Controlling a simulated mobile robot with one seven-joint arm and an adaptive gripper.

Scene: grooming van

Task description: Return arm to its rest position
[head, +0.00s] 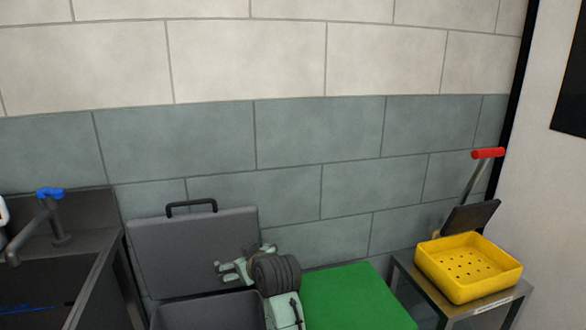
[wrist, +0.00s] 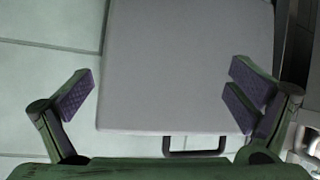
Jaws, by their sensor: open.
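My gripper (head: 228,271) is at the lower middle of the head view, in front of the raised lid of a grey case. In the wrist view my gripper (wrist: 160,93) has its two padded fingers spread wide, with nothing between them. My dark ribbed wrist and pale arm run down from it to the bottom edge. The grey case lid (head: 180,250) stands open with its black handle (head: 191,205) on top. The lid's flat face (wrist: 190,60) fills the middle of the wrist view, beyond the fingers. I cannot tell how far the fingers are from it.
A green surface (head: 350,300) lies right of my arm. A yellow perforated tray (head: 470,268) sits on a metal stand (head: 440,306) at right, with a red-handled tool (head: 487,153) behind. A sink with a blue-topped tap (head: 50,193) is at left. A tiled wall closes the back.

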